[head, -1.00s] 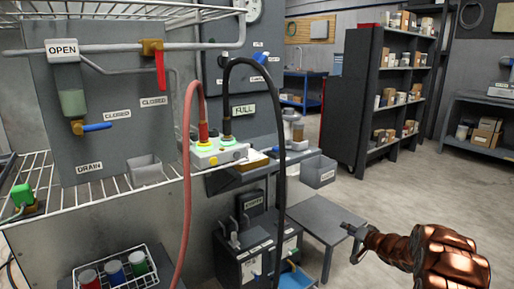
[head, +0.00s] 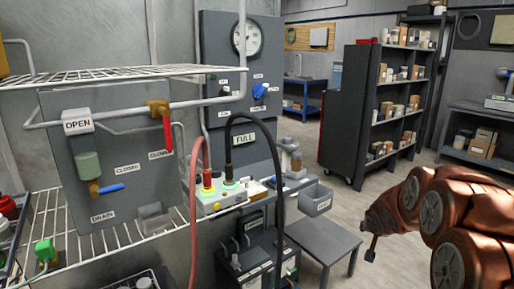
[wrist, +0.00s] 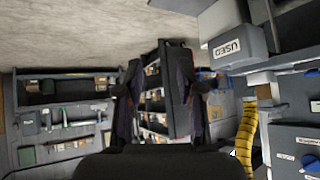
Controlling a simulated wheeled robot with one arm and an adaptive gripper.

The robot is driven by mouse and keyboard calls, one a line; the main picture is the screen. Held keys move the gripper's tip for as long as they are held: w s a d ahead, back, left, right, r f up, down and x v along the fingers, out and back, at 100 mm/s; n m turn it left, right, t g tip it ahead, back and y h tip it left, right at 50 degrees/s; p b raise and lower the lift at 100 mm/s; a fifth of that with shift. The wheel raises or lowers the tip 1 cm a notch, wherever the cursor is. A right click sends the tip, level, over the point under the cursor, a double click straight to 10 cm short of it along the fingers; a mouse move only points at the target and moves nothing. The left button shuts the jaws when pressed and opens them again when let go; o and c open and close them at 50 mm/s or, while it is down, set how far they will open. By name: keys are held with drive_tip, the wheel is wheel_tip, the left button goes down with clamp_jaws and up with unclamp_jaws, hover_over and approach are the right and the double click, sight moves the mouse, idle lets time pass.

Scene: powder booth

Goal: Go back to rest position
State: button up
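My gripper (wrist: 160,85) shows in the wrist view as two dark fingers standing well apart, with nothing between them. Shelving and floor show through the gap. In the head view my copper-coloured arm is folded at the lower right. The gripper end (head: 371,248) there is small and partly hidden by the arm links, hanging over open floor to the right of the grey side table (head: 325,240). It touches nothing that I can see.
A wire shelf (head: 120,235) and a valve panel (head: 105,150) stand at left. A red and a black hose (head: 279,190) rise from a lit control box (head: 228,195). A dark shelving unit (head: 345,125) stands behind. Floor between is clear.

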drive_tip(key=s+a+r+n+g+y+p, duration=0.1)
drive_tip(key=s+a+r+g+p, duration=0.2)
drive_tip(key=s, duration=1.2)
drive_tip(key=s+a+r+n+g+y+p, duration=0.1)
drive_tip(key=s+a+r+p, duration=0.5)
drive_tip(key=s, duration=1)
drive_tip(key=s+a+r+n+g+p, duration=0.3)
drive_tip(key=s+a+r+g+p, duration=0.2)
drive_tip(key=s, duration=1.1)
drive_tip(key=a+r+g, duration=0.1)
drive_tip(key=a+r, duration=0.1)
drive_tip(key=a, duration=0.1)
drive_tip(key=shift+a+r+y+p, duration=0.15)
drive_tip(key=shift+y+p, duration=0.15)
drive_tip(key=shift+y, duration=0.1)
drive_tip(key=shift+s, duration=0.1)
